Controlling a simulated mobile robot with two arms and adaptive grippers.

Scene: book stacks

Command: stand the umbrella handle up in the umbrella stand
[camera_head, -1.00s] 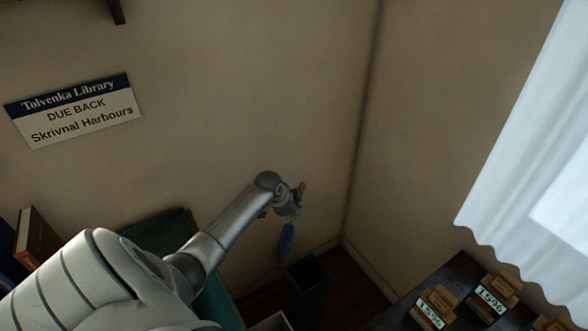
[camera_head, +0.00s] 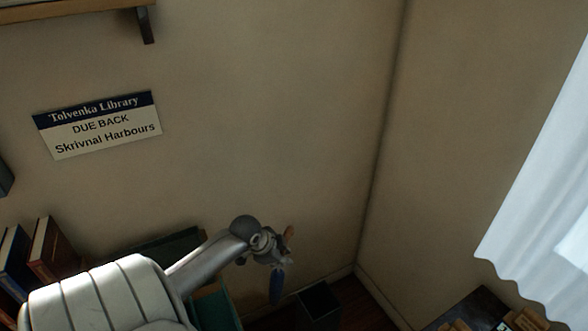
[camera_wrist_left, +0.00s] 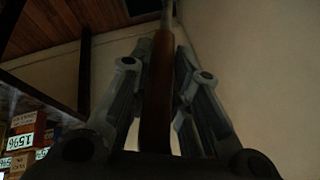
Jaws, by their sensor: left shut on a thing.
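My left gripper (camera_head: 274,256) is shut on the umbrella handle, whose brown grip (camera_head: 289,232) sticks up above the fingers. The blue part (camera_head: 277,284) hangs below them, nearly upright. In the left wrist view the brown shaft (camera_wrist_left: 157,95) runs between the two fingers (camera_wrist_left: 155,85). A dark, square, open-topped bin, which looks like the umbrella stand (camera_head: 318,300), is on the floor near the room corner. The handle is to the left of its opening in the head view, apart from it. My right gripper is not in view.
Plain walls (camera_head: 280,110) meet at the corner behind the stand. Books (camera_head: 48,250) and a green surface lie at the left. A dark table with wooden blocks (camera_head: 525,320) is at the lower right, below a white curtain (camera_head: 540,200). A wall shelf (camera_head: 75,12) is at upper left.

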